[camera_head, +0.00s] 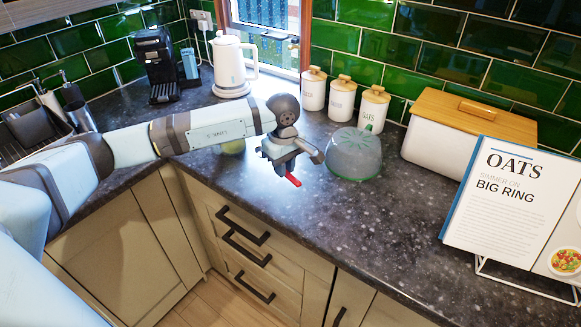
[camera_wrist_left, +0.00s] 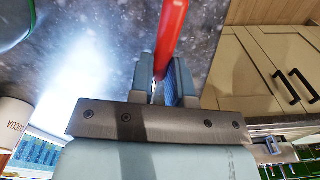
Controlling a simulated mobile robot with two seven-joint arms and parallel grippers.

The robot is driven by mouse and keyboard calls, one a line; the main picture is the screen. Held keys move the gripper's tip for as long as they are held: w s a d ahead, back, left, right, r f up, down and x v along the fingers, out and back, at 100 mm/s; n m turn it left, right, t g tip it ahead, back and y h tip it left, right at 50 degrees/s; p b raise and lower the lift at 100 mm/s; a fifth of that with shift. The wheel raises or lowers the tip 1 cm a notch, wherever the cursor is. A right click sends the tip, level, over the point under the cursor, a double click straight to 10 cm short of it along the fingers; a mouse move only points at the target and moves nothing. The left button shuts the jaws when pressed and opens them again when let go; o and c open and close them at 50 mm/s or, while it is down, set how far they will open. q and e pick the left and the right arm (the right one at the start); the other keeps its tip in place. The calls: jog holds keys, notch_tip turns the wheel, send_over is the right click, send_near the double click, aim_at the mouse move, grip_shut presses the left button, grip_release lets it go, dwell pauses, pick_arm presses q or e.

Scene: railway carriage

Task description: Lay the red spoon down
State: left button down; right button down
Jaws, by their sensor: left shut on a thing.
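The red spoon (camera_head: 293,180) is held by my left gripper (camera_head: 287,171) near the front edge of the dark speckled counter (camera_head: 330,217). In the head view only a short red end of it shows below the gripper. In the left wrist view the red spoon (camera_wrist_left: 172,32) runs out from between the two fingers of my left gripper (camera_wrist_left: 167,80), which are shut on it. The other end of the spoon is hidden by the gripper. I cannot tell whether the spoon touches the counter. My right gripper is not in view.
A green-tinted glass dome (camera_head: 354,155) stands just right of my left gripper. A pale green round thing (camera_head: 233,146) is partly hidden behind my arm. Canisters (camera_head: 342,98), a white kettle (camera_head: 231,65), a bread bin (camera_head: 462,130) and a cookbook (camera_head: 503,200) stand around. The front middle counter is clear.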

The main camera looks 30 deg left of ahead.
aim_at(284, 192)
pick_arm(q)
jog(key=shift+a, duration=0.1)
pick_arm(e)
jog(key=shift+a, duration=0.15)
